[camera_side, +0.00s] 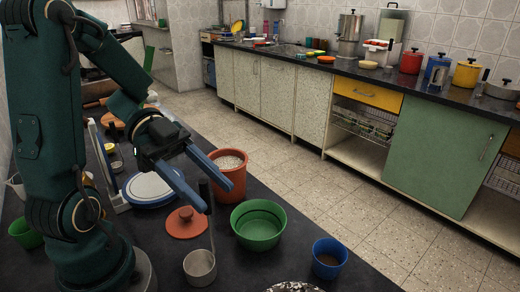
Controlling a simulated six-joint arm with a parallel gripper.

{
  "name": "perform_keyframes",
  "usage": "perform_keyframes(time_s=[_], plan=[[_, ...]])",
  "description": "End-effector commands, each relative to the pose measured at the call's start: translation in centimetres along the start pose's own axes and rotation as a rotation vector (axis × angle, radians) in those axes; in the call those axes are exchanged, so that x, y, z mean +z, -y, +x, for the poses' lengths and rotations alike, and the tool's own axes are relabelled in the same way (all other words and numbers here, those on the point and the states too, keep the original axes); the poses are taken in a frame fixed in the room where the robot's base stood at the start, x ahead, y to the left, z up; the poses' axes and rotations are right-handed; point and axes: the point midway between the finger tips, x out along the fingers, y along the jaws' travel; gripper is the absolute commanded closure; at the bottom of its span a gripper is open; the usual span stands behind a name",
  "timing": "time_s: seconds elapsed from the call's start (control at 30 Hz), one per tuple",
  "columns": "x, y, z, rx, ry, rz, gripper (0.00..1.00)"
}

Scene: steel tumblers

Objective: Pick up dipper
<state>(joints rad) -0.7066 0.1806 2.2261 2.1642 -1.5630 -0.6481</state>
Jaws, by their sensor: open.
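The dipper is a small steel cup (200,268) with a long upright handle. It stands on the dark counter at the front centre. The handle's dark upper end rises to the level of my gripper (214,196). My gripper is open, with two long blue fingers pointing down and to the right. The upper handle shows in the gap between the two fingertips in this view. I cannot tell from this one view whether it is truly between them in depth. Nothing is held.
Close by are an orange-brown container (232,178) of white contents, its terracotta lid (186,223), a green bowl (258,226) and a blue cup (329,258). A blue-rimmed white disc (150,187) lies behind. A shiny crumpled-looking item (292,287) is at the front edge.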

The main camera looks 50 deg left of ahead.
Motion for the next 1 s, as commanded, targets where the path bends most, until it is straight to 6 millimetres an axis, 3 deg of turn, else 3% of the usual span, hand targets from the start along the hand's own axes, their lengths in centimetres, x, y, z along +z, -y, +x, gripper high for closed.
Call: perform_keyframes(time_s=[0.23,0.57,0.7,0.73,1.0], plan=[[0.0,0.0,2.4,0.002,0.0,0.002,0.47],[0.0,0.1,2.7,-0.003,0.002,0.002,0.47],[0.0,0.1,2.7,-0.003,0.002,0.003,0.96],[0.0,0.1,2.7,-0.003,0.002,0.003,1.0],[0.0,0.1,2.7,-0.003,0.002,0.003,1.0]])
